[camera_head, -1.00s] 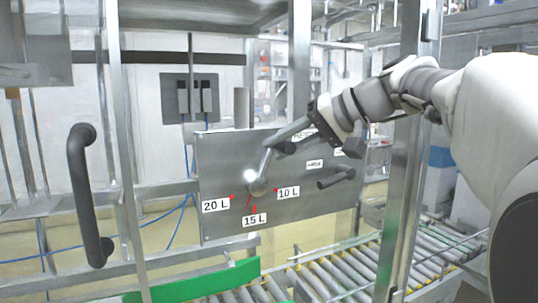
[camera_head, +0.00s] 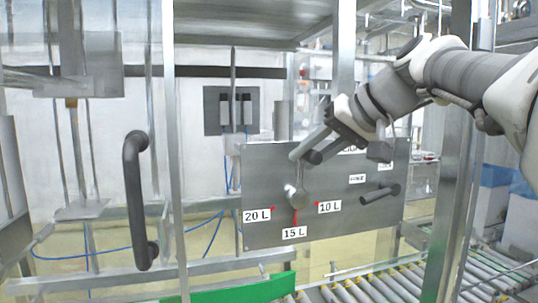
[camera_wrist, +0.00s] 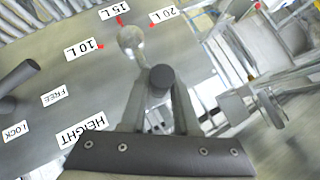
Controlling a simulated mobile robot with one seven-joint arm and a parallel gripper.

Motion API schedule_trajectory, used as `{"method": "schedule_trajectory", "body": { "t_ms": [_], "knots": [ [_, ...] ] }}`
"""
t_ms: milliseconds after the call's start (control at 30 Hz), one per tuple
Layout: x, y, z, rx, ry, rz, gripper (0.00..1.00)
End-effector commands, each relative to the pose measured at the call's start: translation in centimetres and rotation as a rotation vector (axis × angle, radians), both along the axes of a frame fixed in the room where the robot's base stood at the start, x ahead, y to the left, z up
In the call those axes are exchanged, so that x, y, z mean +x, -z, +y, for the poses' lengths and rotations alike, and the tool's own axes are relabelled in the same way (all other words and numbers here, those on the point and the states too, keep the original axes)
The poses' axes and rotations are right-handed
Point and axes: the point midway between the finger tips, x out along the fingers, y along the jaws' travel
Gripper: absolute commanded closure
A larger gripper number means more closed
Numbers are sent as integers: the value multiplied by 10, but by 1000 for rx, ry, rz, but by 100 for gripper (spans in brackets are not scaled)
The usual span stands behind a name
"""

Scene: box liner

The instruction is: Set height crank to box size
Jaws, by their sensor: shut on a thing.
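The height crank has a shiny round hub (camera_head: 298,196) on a grey panel (camera_head: 350,228), with labels 20 L (camera_head: 257,215), 15 L (camera_head: 294,233) and 10 L (camera_head: 328,207) around it. From the hub its arm runs up and slightly right to a dark handle (camera_head: 313,157). In the wrist view the dark knob (camera_wrist: 160,77) sits between the two fingers of my gripper (camera_wrist: 159,98), which is shut on it. The crank's hub (camera_wrist: 131,37) lies beyond the knob, near the 15 L label (camera_wrist: 127,8). In the head view my wrist partly covers the panel's upper labels.
A second dark lever (camera_head: 380,193) sits right of the crank, near the FREE label (camera_head: 357,178). A metal post (camera_head: 455,150) stands at the right. A dark door handle (camera_head: 140,200) is at the left. A roller conveyor (camera_head: 380,288) runs below the panel.

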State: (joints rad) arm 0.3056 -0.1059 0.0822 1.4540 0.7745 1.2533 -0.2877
Motion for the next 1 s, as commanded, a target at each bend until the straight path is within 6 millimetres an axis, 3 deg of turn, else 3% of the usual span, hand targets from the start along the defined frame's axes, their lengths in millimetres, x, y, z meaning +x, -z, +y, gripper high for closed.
{"method": "schedule_trajectory", "body": {
  "t_ms": [167, 200, 333, 733, 1000],
  "knots": [
    [-1, 1, 2, 2, -6, 4, 100],
    [-1, 1, 2, 2, -6, 5, 65],
    [0, 1, 2, 1, -5, 4, 42],
    [-4, -3, -3, 0, 0, 2, 41],
    [-34, -35, -32, -1, 1, -1, 41]
  ]
}}
